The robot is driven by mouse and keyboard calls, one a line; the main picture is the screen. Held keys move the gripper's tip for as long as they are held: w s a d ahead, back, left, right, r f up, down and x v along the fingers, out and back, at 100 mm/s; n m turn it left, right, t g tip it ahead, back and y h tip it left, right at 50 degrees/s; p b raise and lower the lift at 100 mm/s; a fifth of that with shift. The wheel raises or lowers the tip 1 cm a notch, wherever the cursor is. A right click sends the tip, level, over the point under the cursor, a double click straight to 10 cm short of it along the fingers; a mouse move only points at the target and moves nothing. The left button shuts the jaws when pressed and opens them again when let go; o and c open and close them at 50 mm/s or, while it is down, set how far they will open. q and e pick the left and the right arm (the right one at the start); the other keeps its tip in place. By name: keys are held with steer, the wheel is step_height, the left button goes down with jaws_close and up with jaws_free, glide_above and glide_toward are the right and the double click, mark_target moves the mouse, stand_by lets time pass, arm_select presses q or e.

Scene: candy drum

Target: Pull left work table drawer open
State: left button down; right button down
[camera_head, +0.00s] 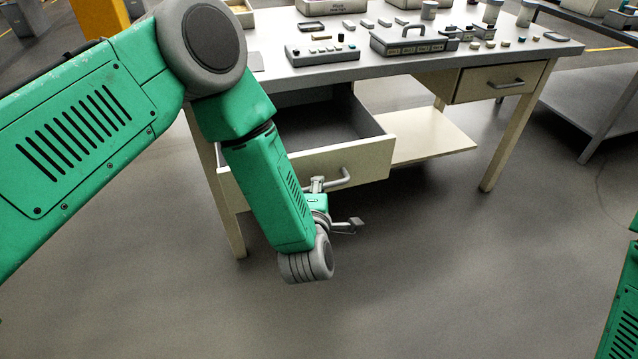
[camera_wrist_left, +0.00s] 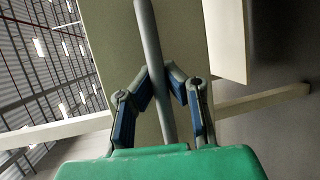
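The left work table drawer (camera_head: 360,162) is pulled out from under the table top, and its dark inside shows from above. Its grey bar handle (camera_head: 336,180) is on the pale front; in the left wrist view the handle (camera_wrist_left: 149,40) is a long rod in front of the drawer front (camera_wrist_left: 108,30). My left gripper (camera_head: 335,205) is at the handle. In the left wrist view its fingers lie on both sides of the rod, tips drawn in against it. My forearm hides the drawer's left part. My right gripper is out of view.
The work table (camera_head: 400,66) carries control boxes and small parts. Its right drawer (camera_head: 500,80) is shut. A pale lower shelf (camera_head: 430,146) lies behind the open drawer. Table legs stand either side. The floor (camera_head: 430,280) in front is clear. Another table stands at right.

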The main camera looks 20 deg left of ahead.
arm_select(q)
steer(key=shift+f, duration=0.15)
steer(key=c, duration=1.6)
jaws_free()
steer(key=v, duration=1.2)
steer(key=s+a+f+m+g+h+p, duration=0.1)
steer(key=s+a+f+m+g+p, duration=0.1)
steer(key=s+a+m+g, duration=0.3)
steer(key=s+a+f+m+g+h+p, duration=0.1)
steer(key=s+a+f+m+g, duration=0.3)
steer(key=s+m, duration=0.5)
steer(key=s+a+f+m+g+h+p, duration=0.1)
steer(key=s+a+f+m+g+p, duration=0.2)
steer(key=s+a+m+g, duration=0.3)
steer(key=shift+s+m+p, duration=0.35)
steer(key=shift+s+m, duration=0.55)
steer(key=shift+s, duration=0.85)
